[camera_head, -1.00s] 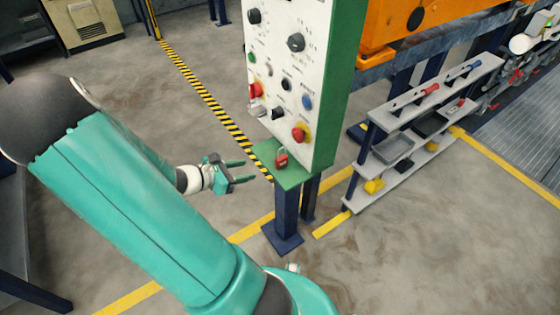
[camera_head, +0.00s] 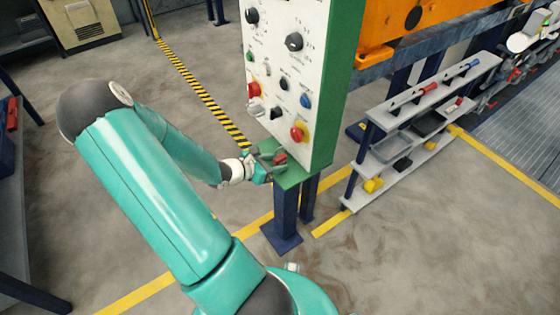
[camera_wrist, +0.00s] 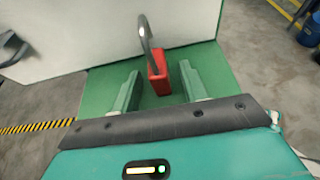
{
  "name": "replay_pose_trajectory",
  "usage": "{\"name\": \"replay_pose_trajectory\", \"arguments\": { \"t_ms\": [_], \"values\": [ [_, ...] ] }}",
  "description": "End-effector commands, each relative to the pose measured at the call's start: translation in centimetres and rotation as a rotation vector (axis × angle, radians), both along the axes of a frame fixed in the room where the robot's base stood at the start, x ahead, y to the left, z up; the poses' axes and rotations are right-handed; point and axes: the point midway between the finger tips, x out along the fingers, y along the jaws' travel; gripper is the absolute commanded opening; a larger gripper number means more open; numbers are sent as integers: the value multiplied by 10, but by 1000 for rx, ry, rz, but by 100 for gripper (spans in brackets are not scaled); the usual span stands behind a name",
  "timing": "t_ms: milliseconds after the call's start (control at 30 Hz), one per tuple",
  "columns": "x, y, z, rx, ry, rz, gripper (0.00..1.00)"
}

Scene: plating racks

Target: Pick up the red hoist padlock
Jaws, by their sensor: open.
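The red padlock (camera_wrist: 158,76) stands on the green ledge (camera_wrist: 100,92) at the foot of the white control panel, its grey shackle rising upward. In the head view the padlock (camera_head: 281,158) is partly covered by my gripper (camera_head: 270,158), which is at the ledge. In the wrist view my gripper (camera_wrist: 160,88) is open, with one finger on each side of the padlock.
The white control panel (camera_head: 285,70) with knobs and buttons rises directly behind the padlock. A shelf rack (camera_head: 400,150) with trays and tools stands to the right. Open floor (camera_head: 130,60) lies to the left.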

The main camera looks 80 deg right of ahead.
Motion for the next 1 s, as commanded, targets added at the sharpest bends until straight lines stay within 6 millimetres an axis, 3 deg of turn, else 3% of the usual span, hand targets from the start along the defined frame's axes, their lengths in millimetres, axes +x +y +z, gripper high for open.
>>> {"name": "replay_pose_trajectory", "arguments": {
  "t_ms": [333,500,567,1000],
  "values": [
    [-6,-7,-4,1,1,0,42],
    [-6,-7,-4,0,0,0,8],
    [-6,-7,-4,0,0,0,0],
    [-4,-7,1,-1,-2,0,0]
  ]
}}
